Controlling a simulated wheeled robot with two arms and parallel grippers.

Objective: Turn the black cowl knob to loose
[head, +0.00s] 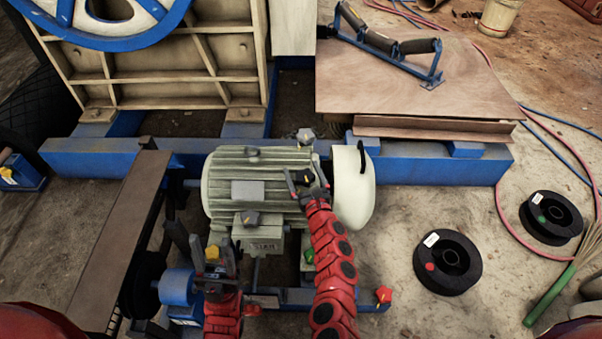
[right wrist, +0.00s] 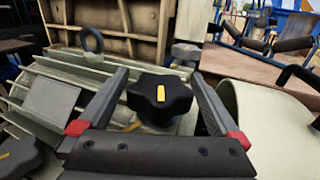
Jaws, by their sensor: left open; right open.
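The black cowl knob (right wrist: 160,97) is lobed with a yellow mark and shows in the right wrist view, beside the pale cowl (right wrist: 262,122). My right gripper (right wrist: 160,95) is open, with one finger on each side of the knob; whether they touch it I cannot tell. In the head view my right gripper (head: 307,178) is over the motor's right end, next to the cowl (head: 355,192), and mostly hides the knob. My left gripper (head: 213,252) is open at lower left, with a yellow knob showing between its fingers.
A green knob (head: 309,256) and a red knob (head: 383,295) are near my right arm. Black spools (head: 447,263) lie on the floor at right.

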